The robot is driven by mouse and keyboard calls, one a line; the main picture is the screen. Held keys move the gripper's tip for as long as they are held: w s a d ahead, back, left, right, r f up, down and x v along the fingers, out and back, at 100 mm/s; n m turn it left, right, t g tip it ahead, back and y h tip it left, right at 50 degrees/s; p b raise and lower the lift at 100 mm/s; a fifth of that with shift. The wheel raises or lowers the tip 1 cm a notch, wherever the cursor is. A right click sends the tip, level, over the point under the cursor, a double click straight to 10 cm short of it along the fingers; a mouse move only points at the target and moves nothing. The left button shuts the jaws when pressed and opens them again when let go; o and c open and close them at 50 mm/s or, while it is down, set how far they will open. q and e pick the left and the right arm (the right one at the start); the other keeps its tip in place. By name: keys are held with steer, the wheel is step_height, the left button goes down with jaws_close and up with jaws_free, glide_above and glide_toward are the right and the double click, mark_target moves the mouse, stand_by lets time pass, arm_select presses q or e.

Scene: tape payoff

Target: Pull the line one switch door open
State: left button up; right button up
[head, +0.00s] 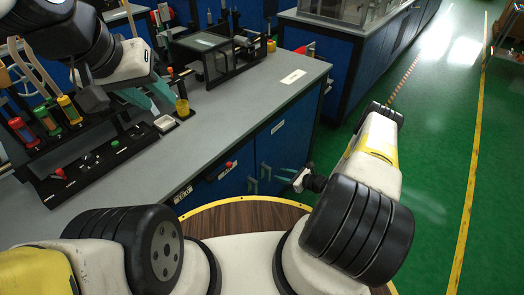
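Blue cabinet doors (287,147) form the bench front, with pale upright handles (265,172) close together near a door seam. White labels (224,171) are on the front, too small to read, so I cannot tell which door is line one's switch door. The doors in view look shut. My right gripper (284,175) is low in front of the doors, just right of the handles, with pale fingers apart; I see nothing between them.
A red knob (229,164) is on the bench front. Green floor (435,130) is clear at the right.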

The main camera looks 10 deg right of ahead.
mark_target(270, 173)
steer(key=x, duration=0.8)
steer(key=shift+s+f, duration=0.15)
steer(key=shift+f, duration=0.25)
jaws_close()
stand_by(1.0)
